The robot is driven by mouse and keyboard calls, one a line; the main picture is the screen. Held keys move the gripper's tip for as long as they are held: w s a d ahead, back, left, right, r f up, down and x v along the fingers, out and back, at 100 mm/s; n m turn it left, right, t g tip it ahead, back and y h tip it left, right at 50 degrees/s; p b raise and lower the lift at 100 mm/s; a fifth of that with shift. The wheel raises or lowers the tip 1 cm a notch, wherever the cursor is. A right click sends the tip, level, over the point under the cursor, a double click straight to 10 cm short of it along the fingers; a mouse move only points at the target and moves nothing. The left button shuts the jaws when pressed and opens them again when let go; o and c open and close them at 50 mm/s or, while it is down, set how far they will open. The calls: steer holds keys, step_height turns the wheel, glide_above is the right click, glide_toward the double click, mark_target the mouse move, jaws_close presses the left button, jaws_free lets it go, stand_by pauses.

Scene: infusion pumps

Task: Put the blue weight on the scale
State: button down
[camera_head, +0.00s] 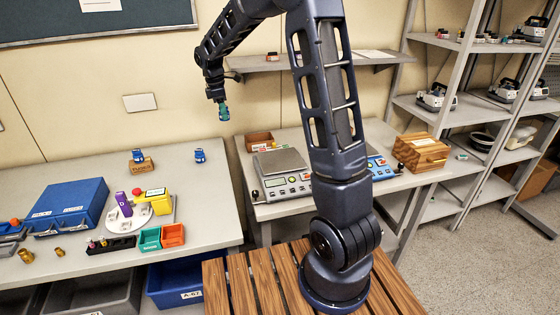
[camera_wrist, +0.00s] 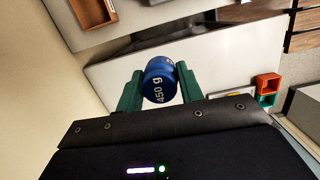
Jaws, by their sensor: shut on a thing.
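My gripper (camera_head: 222,110) hangs in the air over the gap between the left table and the scale table. In the wrist view its green fingers (camera_wrist: 160,88) are shut on a blue weight (camera_wrist: 159,80) marked 450 g. The scale (camera_head: 279,161) has a grey plate and a front panel with a display, and stands on the right table, lower and to the right of my gripper. A second scale with a blue panel (camera_head: 379,167) is mostly hidden behind my arm. Another blue weight (camera_head: 200,156) stands on the left table, and one more (camera_head: 138,156) on a wooden block.
A wooden tray (camera_head: 258,140) stands behind the scale. A wooden box (camera_head: 421,151) stands at the right end of that table. A wall shelf (camera_head: 270,64) is behind my arm. The left table holds a blue case (camera_head: 68,207), and green and orange bins (camera_head: 172,235).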

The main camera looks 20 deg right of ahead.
steer(key=s+d+r, duration=0.2)
steer(key=s+d, duration=0.1)
steer(key=d, duration=0.9)
glide_above(286, 159)
steer(key=shift+n, duration=0.3)
step_height(286, 159, down, 19)
steer(key=shift+w+a+f, duration=0.1)
steer(key=shift+a+f, duration=0.05)
steer(key=shift+f, duration=0.1)
steer(key=c, duration=0.9)
jaws_free()
